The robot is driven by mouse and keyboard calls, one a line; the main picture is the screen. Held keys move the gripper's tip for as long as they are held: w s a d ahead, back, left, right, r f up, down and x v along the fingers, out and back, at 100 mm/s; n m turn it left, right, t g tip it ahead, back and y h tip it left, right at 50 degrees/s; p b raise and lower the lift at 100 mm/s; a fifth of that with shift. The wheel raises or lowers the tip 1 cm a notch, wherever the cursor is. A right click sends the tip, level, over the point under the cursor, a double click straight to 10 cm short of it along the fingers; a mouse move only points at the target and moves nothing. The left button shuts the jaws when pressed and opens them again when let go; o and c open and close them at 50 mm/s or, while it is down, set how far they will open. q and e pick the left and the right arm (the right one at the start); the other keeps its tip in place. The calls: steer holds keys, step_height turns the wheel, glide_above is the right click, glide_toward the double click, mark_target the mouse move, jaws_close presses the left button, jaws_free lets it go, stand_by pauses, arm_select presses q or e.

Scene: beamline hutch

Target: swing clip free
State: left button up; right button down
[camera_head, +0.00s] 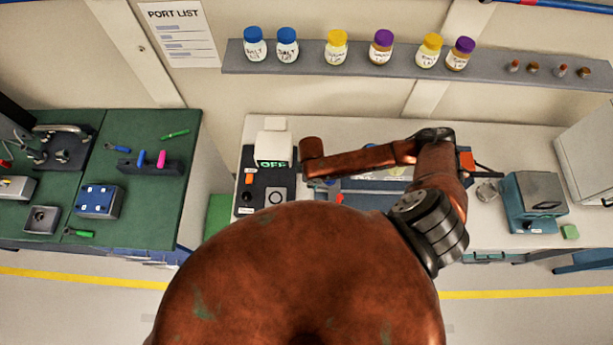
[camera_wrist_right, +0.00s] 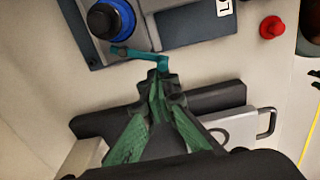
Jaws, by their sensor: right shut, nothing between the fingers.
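In the right wrist view a teal clip lever (camera_wrist_right: 140,54) lies along the edge of a grey-blue unit, just below a dark round knob with a blue ring (camera_wrist_right: 118,20). The lever's bent end is right at the tips of my right gripper (camera_wrist_right: 158,78). The gripper's green-marked fingers are shut with nothing between them. I cannot tell whether they touch the lever. In the head view my copper right arm reaches over the bench, its links covering part of the unit there; the fingertips and clip cannot be made out. My left gripper is not in view.
In the wrist view a red knob (camera_wrist_right: 271,27) stands beside the unit, and a silver plate with a handle (camera_wrist_right: 245,128) lies near a dark block (camera_wrist_right: 215,97). In the head view an OFF display (camera_head: 273,163), a teal box (camera_head: 535,203) and a bottle shelf (camera_head: 400,64) surround the arm.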

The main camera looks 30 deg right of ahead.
steer(key=shift+s+d+p, duration=0.2)
steer(key=shift+s+p, duration=0.25)
steer(key=shift+s, duration=0.15)
steer(key=shift+s+d+r+p, duration=0.1)
steer(key=shift+s+d+p, duration=0.15)
steer(key=shift+s+p, duration=0.3)
steer(key=shift+w+a+r+p, duration=0.15)
steer(key=shift+r+p, duration=0.15)
steer(key=shift+r, duration=0.35)
steer(key=shift+w+a+r+p, duration=0.1)
steer(key=shift+r+p, duration=0.15)
steer(key=shift+r, duration=0.4)
steer(key=shift+w+a+r, duration=0.1)
steer(key=shift+a+r, duration=0.05)
steer(key=shift+r, duration=0.95)
steer(key=shift+w+a+r, duration=0.1)
steer(key=shift+r, duration=0.95)
